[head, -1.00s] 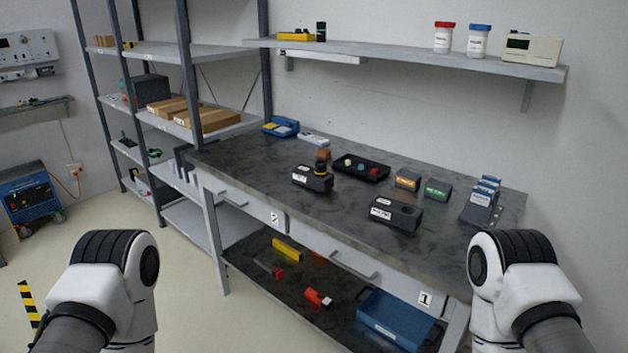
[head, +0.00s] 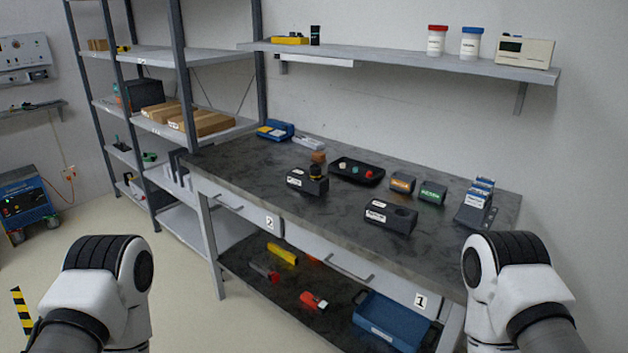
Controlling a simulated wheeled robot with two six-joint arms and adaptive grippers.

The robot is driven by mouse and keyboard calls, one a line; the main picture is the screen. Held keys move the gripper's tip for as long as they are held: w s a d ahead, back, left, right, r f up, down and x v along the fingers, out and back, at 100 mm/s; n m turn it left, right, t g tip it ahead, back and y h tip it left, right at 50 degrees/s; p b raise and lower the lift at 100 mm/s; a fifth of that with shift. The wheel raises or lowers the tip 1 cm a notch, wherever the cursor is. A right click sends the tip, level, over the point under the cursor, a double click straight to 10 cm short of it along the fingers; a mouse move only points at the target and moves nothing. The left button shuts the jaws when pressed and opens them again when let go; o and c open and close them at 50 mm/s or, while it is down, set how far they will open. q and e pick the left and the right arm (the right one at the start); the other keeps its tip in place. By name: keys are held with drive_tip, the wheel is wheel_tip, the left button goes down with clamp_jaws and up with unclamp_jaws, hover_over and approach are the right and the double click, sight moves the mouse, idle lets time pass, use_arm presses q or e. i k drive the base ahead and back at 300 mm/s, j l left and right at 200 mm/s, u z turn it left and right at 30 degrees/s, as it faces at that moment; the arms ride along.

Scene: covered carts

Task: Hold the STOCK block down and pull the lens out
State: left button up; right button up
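Two black blocks with white labels lie on the dark worktop (head: 250,178); the labels are too small to read surely. The left block (head: 301,184) has a short dark lens-like cylinder with a yellowish band (head: 316,172) upright in its top. I cannot tell from the lettering which one is STOCK. Neither of my grippers is in view; only my two arms' white and black links show at the lower left and lower right, in front of the bench and apart from both blocks.
A brown jar (head: 319,157) stands just behind the left block. A black tray (head: 357,173) holds small coloured pieces. An orange-labelled block (head: 402,182), a green-labelled block (head: 432,192) and a grey rack (head: 476,207) stand to the right. The worktop's front left is clear.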

sight(315, 170)
drive_tip(key=i+j+z, duration=0.2)
drive_tip(key=z, duration=0.3)
drive_tip(key=i+j+z, duration=0.1)
drive_tip(key=j+z, duration=0.4)
drive_tip(key=l, duration=0.1)
